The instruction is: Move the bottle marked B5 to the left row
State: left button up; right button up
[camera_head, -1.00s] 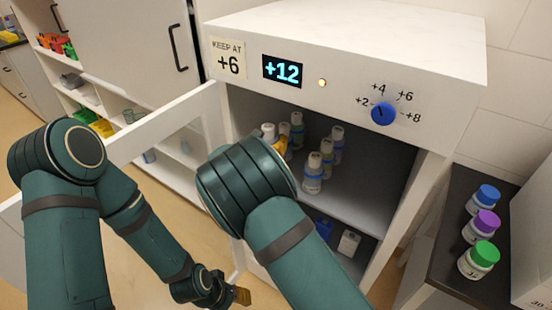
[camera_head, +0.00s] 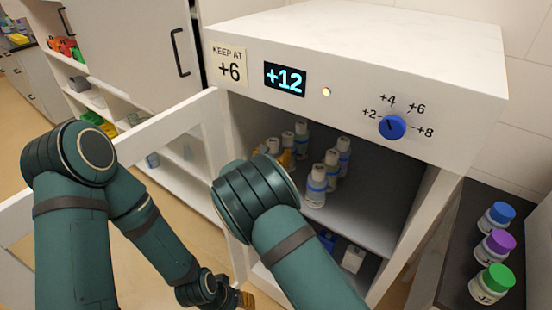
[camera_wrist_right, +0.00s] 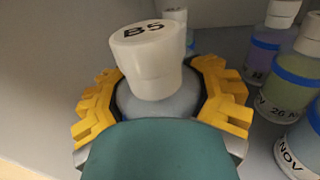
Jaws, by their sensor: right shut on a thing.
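The bottle marked B5 is white-capped; it fills the middle of the right wrist view (camera_wrist_right: 148,62), label upward on the cap. My right gripper (camera_wrist_right: 160,100) is shut on it, with yellow fingers on both sides. In the head view the bottle (camera_head: 273,146) is at the near end of the left row inside the open cabinet, and my right gripper (camera_head: 272,157) is partly hidden by my arm. Its base is hidden, so I cannot tell whether it touches the shelf. Bottles (camera_head: 302,132) stand behind it. My left gripper (camera_head: 245,299) hangs low outside the cabinet; its jaws are unclear.
The right row has several bottles (camera_head: 317,186), close to the right of B5. The cabinet wall is close on the left. The open door (camera_head: 165,130) extends left. A blue knob (camera_head: 392,127) is on the front panel. Jars (camera_head: 491,285) stand on a dark counter at right.

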notch_tip(320, 180, down, 2)
jog(key=shift+f, duration=0.1)
jog(key=shift+f, duration=0.1)
jog(key=o, duration=1.5)
